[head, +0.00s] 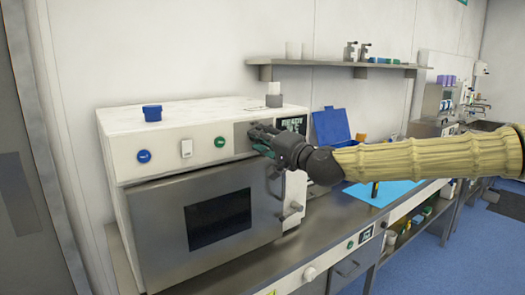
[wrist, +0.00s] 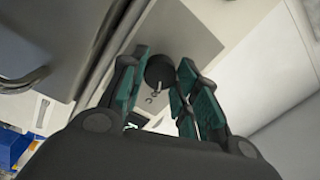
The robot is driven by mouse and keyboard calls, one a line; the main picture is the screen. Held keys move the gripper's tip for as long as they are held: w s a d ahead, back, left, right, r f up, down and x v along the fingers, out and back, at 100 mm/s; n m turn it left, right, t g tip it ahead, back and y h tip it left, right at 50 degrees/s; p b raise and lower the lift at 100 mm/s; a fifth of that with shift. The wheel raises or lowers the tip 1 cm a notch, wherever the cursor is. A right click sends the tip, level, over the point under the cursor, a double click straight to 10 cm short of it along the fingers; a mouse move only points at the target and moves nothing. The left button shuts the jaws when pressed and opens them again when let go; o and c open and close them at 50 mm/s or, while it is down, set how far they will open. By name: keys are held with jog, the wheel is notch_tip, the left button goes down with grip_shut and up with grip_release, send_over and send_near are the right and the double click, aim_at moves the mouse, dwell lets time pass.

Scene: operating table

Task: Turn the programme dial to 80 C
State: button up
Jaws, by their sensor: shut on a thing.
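The programme dial (wrist: 160,71) is a round black knob on a grey panel in the wrist view. A light pointer mark on it points toward the bottom of the picture, and a small marking shows on the panel below it. The printed settings are not readable. My gripper (wrist: 165,78) has its green-padded fingers on both sides of the dial and is shut on it. In the head view my gripper (head: 260,140) is at the right of the control panel of a white machine (head: 165,168) and hides the dial.
The panel also has a blue button (head: 144,156), a white switch (head: 186,149), a green button (head: 220,142) and a dark display (head: 293,124). Below is a steel door (head: 165,215) with a protruding handle (head: 291,212). A shelf (head: 330,65) is above.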

jog(key=shift+m+t+h+b, duration=0.45)
jog(key=shift+m+b, duration=4.25)
jog(key=shift+m, duration=1.9)
jog(key=o, duration=1)
jog(key=shift+o, duration=0.2)
jog(key=v, duration=1.2)
